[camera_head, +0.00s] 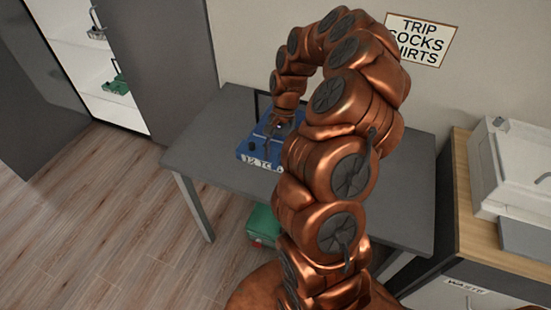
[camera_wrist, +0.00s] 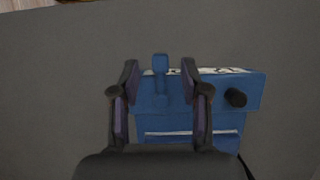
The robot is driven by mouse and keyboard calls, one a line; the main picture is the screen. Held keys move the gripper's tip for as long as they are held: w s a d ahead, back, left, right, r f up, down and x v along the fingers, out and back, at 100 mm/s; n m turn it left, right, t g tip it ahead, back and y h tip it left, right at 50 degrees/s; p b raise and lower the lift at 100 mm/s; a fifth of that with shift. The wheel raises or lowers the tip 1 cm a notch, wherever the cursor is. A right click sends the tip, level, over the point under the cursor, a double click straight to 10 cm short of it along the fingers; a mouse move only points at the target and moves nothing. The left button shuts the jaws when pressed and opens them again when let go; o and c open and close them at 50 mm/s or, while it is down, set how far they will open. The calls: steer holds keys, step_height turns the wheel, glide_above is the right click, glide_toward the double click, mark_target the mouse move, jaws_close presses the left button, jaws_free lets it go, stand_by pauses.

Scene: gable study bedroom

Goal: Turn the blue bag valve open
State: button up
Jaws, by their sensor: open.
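The blue bag (camera_head: 247,150) is a box-like blue thing with a white lettered label, lying on the grey table; my gripper partly hides it. In the wrist view the blue bag (camera_wrist: 222,118) fills the middle, with its label along the top edge. A blue lever-like part (camera_wrist: 160,64), seemingly the valve, stands out past that edge. My gripper (camera_wrist: 159,72) is open, with one dark finger on each side of this lever and visible gaps between. In the head view my gripper (camera_head: 281,126) is small and down at the bag. Contact cannot be told.
A black knob (camera_wrist: 236,97) sticks out on the bag's right side. The grey table (camera_head: 205,150) is bare left of the bag. A green box (camera_head: 263,224) is on the floor below. A wooden-topped cabinet (camera_head: 465,205) with a pale case (camera_head: 515,170) stands right.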

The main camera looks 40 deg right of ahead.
steer(key=shift+x, duration=1.05)
jaws_close()
